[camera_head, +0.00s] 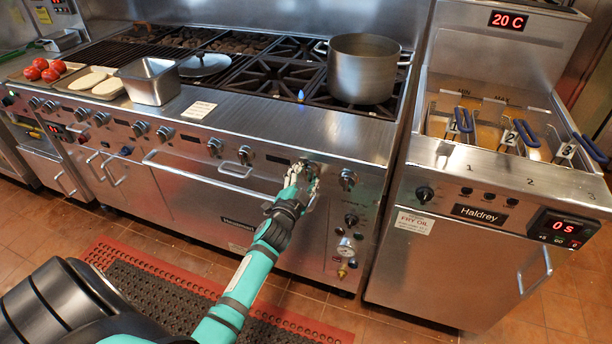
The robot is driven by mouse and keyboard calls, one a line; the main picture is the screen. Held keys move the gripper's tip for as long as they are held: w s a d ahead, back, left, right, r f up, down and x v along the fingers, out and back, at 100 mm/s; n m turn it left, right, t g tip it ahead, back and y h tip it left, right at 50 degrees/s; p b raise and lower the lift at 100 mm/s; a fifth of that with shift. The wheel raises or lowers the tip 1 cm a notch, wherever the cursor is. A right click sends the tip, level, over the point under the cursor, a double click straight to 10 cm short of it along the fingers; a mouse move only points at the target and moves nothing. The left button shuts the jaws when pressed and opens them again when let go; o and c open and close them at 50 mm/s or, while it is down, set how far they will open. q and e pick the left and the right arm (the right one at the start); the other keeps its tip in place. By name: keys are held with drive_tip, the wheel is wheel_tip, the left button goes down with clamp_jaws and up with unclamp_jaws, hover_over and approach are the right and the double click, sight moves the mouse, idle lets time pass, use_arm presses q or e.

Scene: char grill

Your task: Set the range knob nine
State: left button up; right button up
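The range (270,120) has a row of several round knobs along its front panel. My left gripper (302,174) is at the right part of this panel, over a spot in the knob row. It hides most of what is there, and a dark edge shows just above the fingers. I cannot tell whether the fingers touch or hold a knob, or whether they are open or shut. A bare knob (347,180) is just right of the gripper, and another knob (245,154) is to its left. No knob numbers are readable. My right gripper is out of view.
A large pot (363,68) stands on the right burners. A metal pan (150,81), a lid (205,64) and trays with tomatoes (41,69) and bread sit further left. Oven handles (215,178) stick out below the knobs. A fryer (470,235) stands at right. A red-edged mat (150,268) lies on the floor.

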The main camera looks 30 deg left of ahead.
use_arm(q)
drive_tip(key=o, duration=0.3)
drive_tip(key=shift+o, duration=0.2)
drive_tip(key=shift+s, duration=0.1)
drive_tip(key=v, duration=1.1)
drive_tip(key=shift+s+d, duration=0.2)
drive_tip(key=shift+s, duration=0.2)
